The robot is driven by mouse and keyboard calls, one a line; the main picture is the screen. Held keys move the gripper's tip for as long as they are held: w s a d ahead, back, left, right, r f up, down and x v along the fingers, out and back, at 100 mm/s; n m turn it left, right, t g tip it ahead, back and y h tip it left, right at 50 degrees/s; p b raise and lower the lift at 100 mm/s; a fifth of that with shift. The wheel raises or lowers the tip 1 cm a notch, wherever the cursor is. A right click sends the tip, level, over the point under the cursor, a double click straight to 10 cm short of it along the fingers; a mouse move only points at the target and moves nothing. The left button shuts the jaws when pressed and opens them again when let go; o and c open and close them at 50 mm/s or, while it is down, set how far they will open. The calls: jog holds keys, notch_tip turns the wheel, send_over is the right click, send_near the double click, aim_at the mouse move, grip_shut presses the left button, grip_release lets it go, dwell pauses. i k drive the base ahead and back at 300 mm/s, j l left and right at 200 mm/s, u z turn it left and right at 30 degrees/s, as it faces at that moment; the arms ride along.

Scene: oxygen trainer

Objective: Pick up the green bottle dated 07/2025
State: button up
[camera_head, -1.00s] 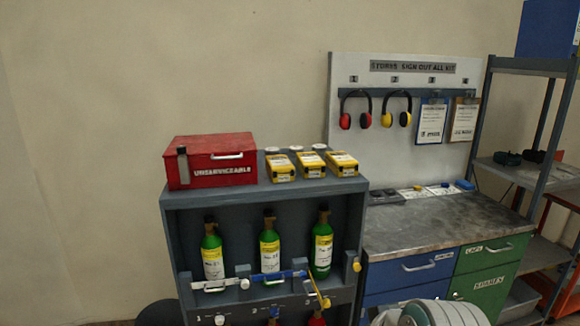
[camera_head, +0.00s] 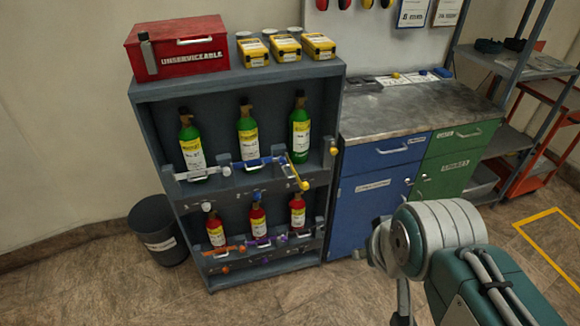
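Three green bottles stand on the upper shelf of a dark grey rack (camera_head: 340,110): a left one (camera_head: 191,145), a middle one (camera_head: 247,125) and a right one (camera_head: 300,128). Each has a yellow and white label; the dates are too small to read. Retaining bars cross in front of them: a white bar (camera_head: 195,174) at left, a blue bar (camera_head: 258,163) at middle and a yellow bar (camera_head: 296,172) at right, which hangs slanted down. My arm shows at the lower right, apart from the rack. My gripper's fingers are not clearly visible.
Three red bottles (camera_head: 257,220) stand on the lower shelf. A red box (camera_head: 178,47) and yellow cases (camera_head: 286,48) sit on top. A dark bin (camera_head: 158,232) stands left of the rack, a blue and green cabinet (camera_head: 380,185) right. Floor in front is clear.

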aim_at(300, 118)
jog(key=z, duration=0.35)
jog(key=i+j+z, duration=0.1)
jog(key=z, duration=0.35)
jog(key=i+j+z, duration=0.1)
jog(key=z, duration=0.35)
jog(key=j+z, duration=0.25)
jog(key=z, duration=0.15)
jog(key=i+j, duration=0.1)
jog(key=j, duration=0.25)
jog(key=i+j, duration=0.1)
jog(key=j, duration=0.25)
jog(key=i+j, duration=0.1)
jog(key=j, duration=0.2)
jog(key=i+j, duration=0.1)
jog(key=j, duration=0.25)
